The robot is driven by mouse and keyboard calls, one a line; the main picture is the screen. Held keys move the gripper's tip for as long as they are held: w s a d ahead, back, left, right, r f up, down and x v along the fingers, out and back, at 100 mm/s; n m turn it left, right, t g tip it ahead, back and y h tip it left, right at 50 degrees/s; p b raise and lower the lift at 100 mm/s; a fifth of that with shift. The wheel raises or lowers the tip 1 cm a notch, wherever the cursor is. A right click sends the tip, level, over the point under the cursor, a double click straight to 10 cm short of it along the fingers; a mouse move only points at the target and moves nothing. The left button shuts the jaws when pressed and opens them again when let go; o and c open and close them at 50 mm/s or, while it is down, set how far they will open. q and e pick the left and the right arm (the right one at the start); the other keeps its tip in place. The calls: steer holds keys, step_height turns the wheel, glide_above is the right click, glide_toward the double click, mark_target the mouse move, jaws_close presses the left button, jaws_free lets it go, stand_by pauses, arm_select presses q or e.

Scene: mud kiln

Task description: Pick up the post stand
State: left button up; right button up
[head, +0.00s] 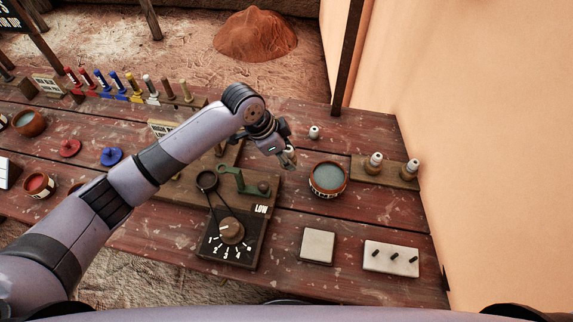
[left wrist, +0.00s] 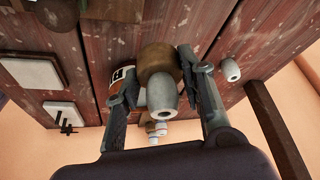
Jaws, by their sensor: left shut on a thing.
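My left gripper (head: 288,160) is over the table, left of the blue-grey filled bowl (head: 328,180). In the left wrist view the gripper (left wrist: 162,95) has a finger on each side of a rounded brown wooden piece with a pale grey tapered top, which I take as the post stand (left wrist: 158,62), and is shut on it. In the head view the gripper mostly hides this piece. My right gripper is not in view.
A small white piece (head: 314,132) stands behind the bowl. A dial box (head: 230,250) and green bracket (head: 240,182) lie in front of the gripper. A plain tile (head: 317,246) and a pegged tile (head: 391,257) are at front right. A wooden post (head: 347,60) rises behind the table.

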arm_select(q)
step_height(320, 180, up, 14)
steer(key=b, duration=0.1)
stand_by(0.5)
steer(key=shift+p, duration=0.35)
